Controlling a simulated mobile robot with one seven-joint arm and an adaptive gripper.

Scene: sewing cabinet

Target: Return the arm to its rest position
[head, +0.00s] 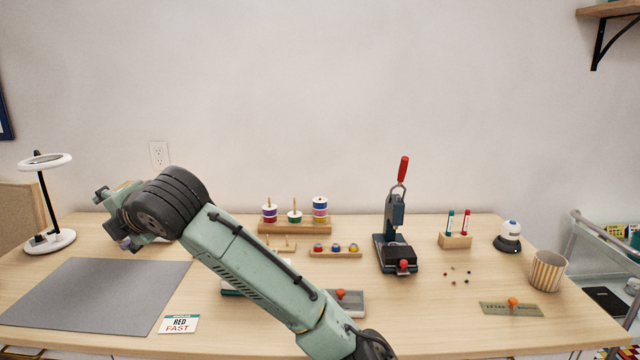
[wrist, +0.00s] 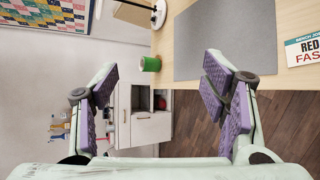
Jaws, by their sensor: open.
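My gripper (wrist: 160,90) is open and empty in the wrist view, its purple-padded fingers spread wide. Between and beyond the fingers are the table edge, a green spool-like object (wrist: 150,64) and a white drawer cabinet (wrist: 138,125); nothing is touched. In the head view my arm rises from the bottom and bends to the left over the table, with its black wrist joint above the grey mat's far edge. The fingers cannot be made out clearly there.
The grey mat (head: 95,295) and a RED FAST card (head: 178,324) lie at left, near a ring lamp (head: 45,200). Thread spools (head: 294,217), a red-handled press (head: 395,235), a marker block (head: 455,240) and a striped cup (head: 547,271) stand further right. My arm partly hides a grey tray (head: 347,302).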

